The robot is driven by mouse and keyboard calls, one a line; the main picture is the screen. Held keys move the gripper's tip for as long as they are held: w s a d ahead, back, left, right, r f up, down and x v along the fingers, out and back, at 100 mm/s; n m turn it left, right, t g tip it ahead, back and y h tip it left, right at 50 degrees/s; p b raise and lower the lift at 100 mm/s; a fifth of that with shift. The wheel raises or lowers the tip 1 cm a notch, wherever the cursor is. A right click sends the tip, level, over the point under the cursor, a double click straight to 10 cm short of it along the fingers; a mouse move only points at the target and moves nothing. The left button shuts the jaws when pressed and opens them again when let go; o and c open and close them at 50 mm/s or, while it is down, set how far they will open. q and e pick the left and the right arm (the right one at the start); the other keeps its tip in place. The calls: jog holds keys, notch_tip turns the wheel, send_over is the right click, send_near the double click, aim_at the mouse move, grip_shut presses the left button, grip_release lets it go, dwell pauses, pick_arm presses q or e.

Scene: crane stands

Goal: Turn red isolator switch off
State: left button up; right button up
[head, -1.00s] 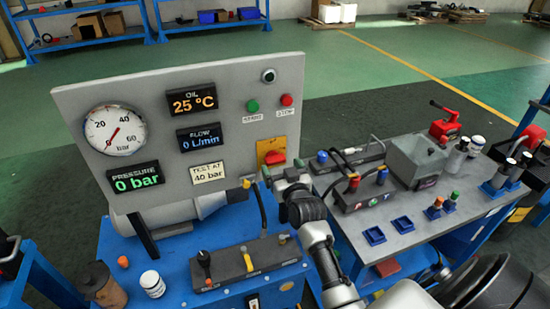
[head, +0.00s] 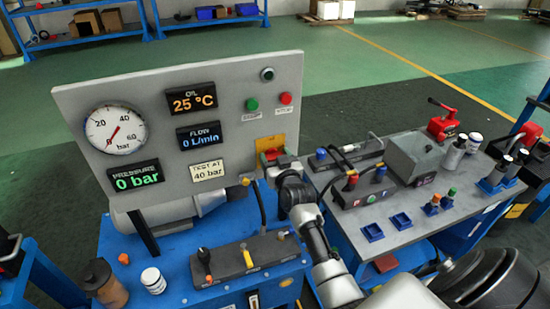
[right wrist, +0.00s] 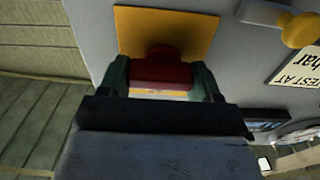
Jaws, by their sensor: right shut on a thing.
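The red isolator switch (head: 272,154) sits on a yellow plate (head: 268,143) at the lower right of the grey panel (head: 226,82). My right gripper (head: 277,158) is at the switch, its fingers partly covering it in the head view. In the right wrist view, the red handle (right wrist: 160,72) lies between the two green-grey fingers, and my right gripper (right wrist: 162,76) is shut on it. The yellow plate (right wrist: 190,28) shows behind. The handle's lower side is partly hidden by the gripper body. My left gripper is out of view.
A yellow knob (right wrist: 295,29) projects beside the switch. Below stands the blue bench (head: 215,295) with a lever block (head: 228,262). To the right is a grey-topped table (head: 345,222) with a grey box (head: 415,155) and several fittings.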

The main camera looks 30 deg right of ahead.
jog(key=shift+n, duration=0.4)
jog(key=n, duration=0.2)
jog(key=shift+a+n+p, duration=0.1)
jog(key=shift+n+p, duration=0.2)
jog(key=shift+p, duration=0.1)
jog(key=n, duration=0.4)
jog(key=shift+n, duration=0.3)
jog(key=n, duration=0.5)
jog(key=shift+a+f+b, duration=0.1)
jog(key=shift+a+b, duration=0.05)
jog(key=shift+b, duration=0.2)
jog(key=shift+n+b, duration=0.3)
jog(key=shift+n, duration=2.2)
jog(key=o, duration=0.9)
